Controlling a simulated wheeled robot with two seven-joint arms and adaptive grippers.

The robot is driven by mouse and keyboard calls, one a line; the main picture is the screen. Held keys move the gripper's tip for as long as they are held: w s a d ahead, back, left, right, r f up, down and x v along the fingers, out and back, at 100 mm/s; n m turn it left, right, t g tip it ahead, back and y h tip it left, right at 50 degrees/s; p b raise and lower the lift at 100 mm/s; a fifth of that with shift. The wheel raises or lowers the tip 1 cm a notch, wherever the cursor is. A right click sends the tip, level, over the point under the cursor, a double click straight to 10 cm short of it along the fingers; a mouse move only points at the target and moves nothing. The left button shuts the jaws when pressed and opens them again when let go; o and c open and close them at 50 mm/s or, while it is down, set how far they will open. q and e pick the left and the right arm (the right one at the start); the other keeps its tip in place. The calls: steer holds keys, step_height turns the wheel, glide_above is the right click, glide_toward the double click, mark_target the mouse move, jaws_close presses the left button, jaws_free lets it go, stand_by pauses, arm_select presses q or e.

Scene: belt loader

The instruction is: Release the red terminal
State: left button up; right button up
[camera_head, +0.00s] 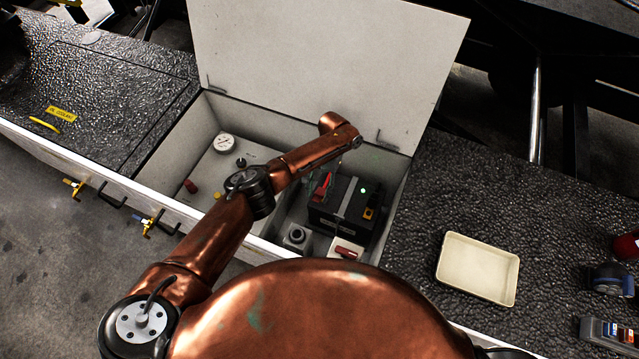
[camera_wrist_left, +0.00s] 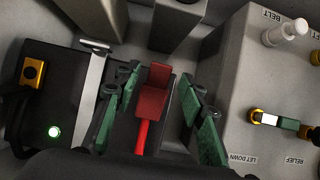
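The red terminal (camera_head: 323,187) sits on one end of the black battery (camera_head: 342,207) inside the open white compartment. In the left wrist view the red terminal (camera_wrist_left: 153,95) shows with a red cable running from it. My left gripper (camera_wrist_left: 158,112) has its green fingers spread, one on each side of the red terminal, with gaps visible between. In the head view my left arm reaches over the compartment, and its gripper (camera_head: 318,178) is small and partly hidden at the terminal. The battery's yellow-orange terminal (camera_head: 369,212) and green light are at its other end. My right gripper is out of view.
The raised white lid (camera_head: 330,65) stands behind the compartment. A panel with a gauge (camera_head: 225,143) and knobs lies on its left side. A red switch (camera_head: 345,252) sits in front of the battery. An empty cream tray (camera_head: 477,268) lies on the dark deck to the right.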

mark_target(323, 189)
arm_select(q)
steer(key=v, duration=1.1)
steer(key=shift+r, duration=0.4)
steer(key=shift+w, duration=0.1)
steer(key=shift+c, duration=0.2)
